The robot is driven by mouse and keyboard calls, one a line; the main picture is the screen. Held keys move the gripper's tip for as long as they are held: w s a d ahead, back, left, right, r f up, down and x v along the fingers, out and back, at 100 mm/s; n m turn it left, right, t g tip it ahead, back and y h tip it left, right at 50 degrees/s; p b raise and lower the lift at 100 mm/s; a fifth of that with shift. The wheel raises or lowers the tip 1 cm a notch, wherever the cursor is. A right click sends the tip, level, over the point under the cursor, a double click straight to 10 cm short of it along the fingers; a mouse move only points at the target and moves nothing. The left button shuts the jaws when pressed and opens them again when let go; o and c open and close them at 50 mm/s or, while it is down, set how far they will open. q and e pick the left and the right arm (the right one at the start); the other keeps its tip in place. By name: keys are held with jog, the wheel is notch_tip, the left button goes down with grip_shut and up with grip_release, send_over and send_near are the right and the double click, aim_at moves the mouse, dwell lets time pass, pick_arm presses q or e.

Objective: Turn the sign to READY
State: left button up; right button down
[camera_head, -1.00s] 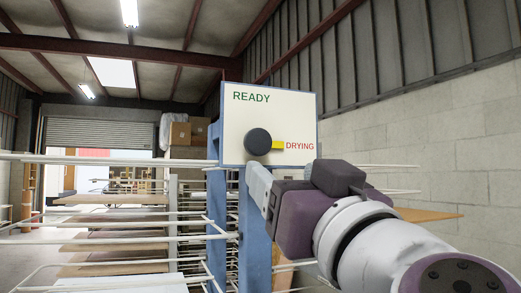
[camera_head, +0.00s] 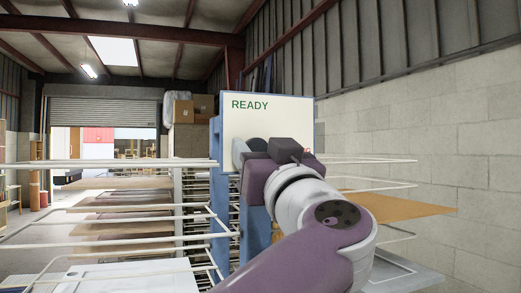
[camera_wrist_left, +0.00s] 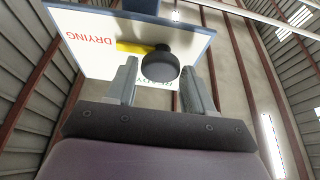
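The white sign board (camera_head: 285,118) with a blue edge stands on a blue post. Green READY (camera_head: 250,105) is at its top; the red DRYING text is mostly hidden behind my arm. The round dark knob (camera_head: 257,145) is partly covered by my left gripper (camera_head: 240,155). In the left wrist view the knob (camera_wrist_left: 160,65) sits between the two fingertips of my left gripper (camera_wrist_left: 160,82), with small gaps beside it. The fingers are open. The yellow pointer (camera_wrist_left: 132,47) points towards DRYING (camera_wrist_left: 89,45). My right gripper is not in view.
A blue post (camera_head: 222,185) carries white rack bars (camera_head: 120,163) on the left, with brown boards on the racks. More bars and a brown board (camera_head: 395,205) are at right. A block wall (camera_head: 440,150) stands further right.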

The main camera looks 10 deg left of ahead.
pick_arm(q)
jog(key=shift+w, duration=0.15)
jog(key=c, duration=0.6)
jog(key=shift+n, duration=0.4)
jog(key=n+g+y, duration=0.1)
jog(key=n, duration=0.1)
jog(key=n+g+y+p, duration=0.1)
jog(key=n, duration=0.2)
jog(key=n+g+y, duration=0.1)
jog(key=n+g, duration=0.1)
jog(key=n, duration=0.2)
jog(key=shift+p, duration=0.35)
jog(key=n+g+p, duration=0.1)
jog(key=n, duration=0.2)
jog(key=n+g+p, duration=0.1)
jog(key=n+g, duration=0.1)
jog(key=n, duration=0.1)
jog(key=shift+r+n+y, duration=0.15)
jog(key=shift+n+y, duration=0.25)
jog(key=n+g+p, duration=0.1)
jog(key=n, duration=0.1)
jog(key=n+h+p, duration=0.1)
jog(key=n, duration=0.2)
jog(key=shift+n+g+p, duration=0.3)
jog(key=shift+g+p, duration=0.1)
jog(key=o, duration=0.9)
jog(key=shift+o, duration=0.7)
jog(key=shift+w, duration=0.15)
